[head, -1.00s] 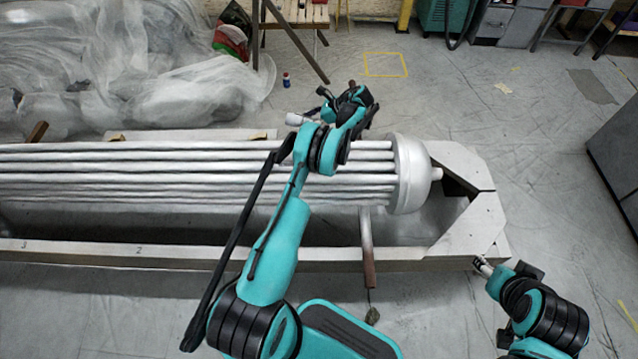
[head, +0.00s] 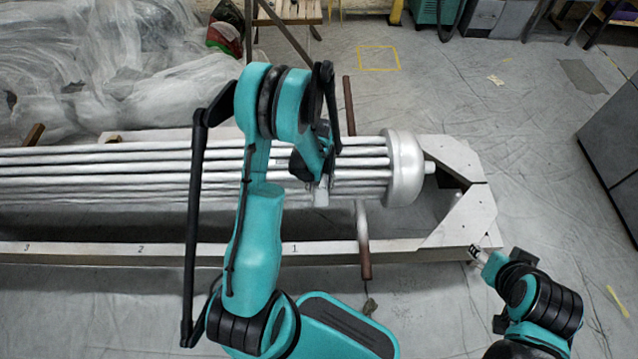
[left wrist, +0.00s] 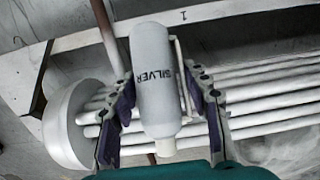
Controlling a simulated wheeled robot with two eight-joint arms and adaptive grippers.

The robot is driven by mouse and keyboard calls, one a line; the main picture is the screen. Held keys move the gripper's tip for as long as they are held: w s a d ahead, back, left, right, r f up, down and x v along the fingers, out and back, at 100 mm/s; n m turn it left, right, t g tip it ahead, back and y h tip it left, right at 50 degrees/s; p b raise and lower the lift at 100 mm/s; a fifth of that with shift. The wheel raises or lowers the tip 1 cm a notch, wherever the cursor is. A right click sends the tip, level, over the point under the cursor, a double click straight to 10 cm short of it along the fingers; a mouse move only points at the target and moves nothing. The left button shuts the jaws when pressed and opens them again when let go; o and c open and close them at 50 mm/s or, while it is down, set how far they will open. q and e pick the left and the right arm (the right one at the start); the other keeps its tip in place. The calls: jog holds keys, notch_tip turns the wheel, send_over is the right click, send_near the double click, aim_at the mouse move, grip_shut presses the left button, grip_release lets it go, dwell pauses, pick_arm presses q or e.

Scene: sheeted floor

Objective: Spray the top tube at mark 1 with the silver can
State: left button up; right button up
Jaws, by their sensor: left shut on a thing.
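The silver can (head: 321,192), a pale cylinder, is in my left gripper (head: 318,172) above the near tubes of the bundle. In the left wrist view the can (left wrist: 152,80) reads "SILVER" and lies between both fingers (left wrist: 162,110), its small white tip toward the bottom of the picture. The tube bundle (head: 110,170) runs lengthwise; its upper tubes are partly hidden by my left arm. Mark 1 (head: 295,247) is on the near frame beam, and shows in the left wrist view (left wrist: 184,15). My right gripper (head: 477,254) is near the frame's right corner, its opening unclear.
The bundle ends in a round pale cap (head: 405,168) at the right. A brown rod (head: 364,245) crosses under the tubes. Marks 2 (head: 141,249) and 3 are further left. Plastic sheeting (head: 110,60) is heaped behind. Open floor lies at the right.

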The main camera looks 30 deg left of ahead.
pick_arm(q)
notch_tip(320, 180, down, 4)
jog(key=w+a+b, duration=0.2)
jog(key=s+a+b, duration=0.1)
jog(key=s+a, duration=0.4)
jog(key=a, duration=0.4)
jog(key=s+a+b, duration=0.2)
jog(key=s+a, duration=0.4)
jog(key=a, duration=0.3)
jog(key=shift+s+a, duration=0.2)
jog(key=shift+a, duration=0.15)
jog(key=shift+r, duration=0.1)
jog(key=shift+c, duration=0.4)
jog(key=c, duration=0.6)
jog(key=w+d, duration=0.4)
jog(key=d, duration=0.2)
jog(key=w+d, duration=0.4)
jog(key=d, duration=0.3)
jog(key=w+d, duration=0.3)
jog(key=d, duration=0.3)
jog(key=shift+w+d+b, duration=0.15)
jog(key=shift+w+b, duration=0.15)
jog(key=shift+w, duration=0.1)
jog(key=shift+c, duration=0.2)
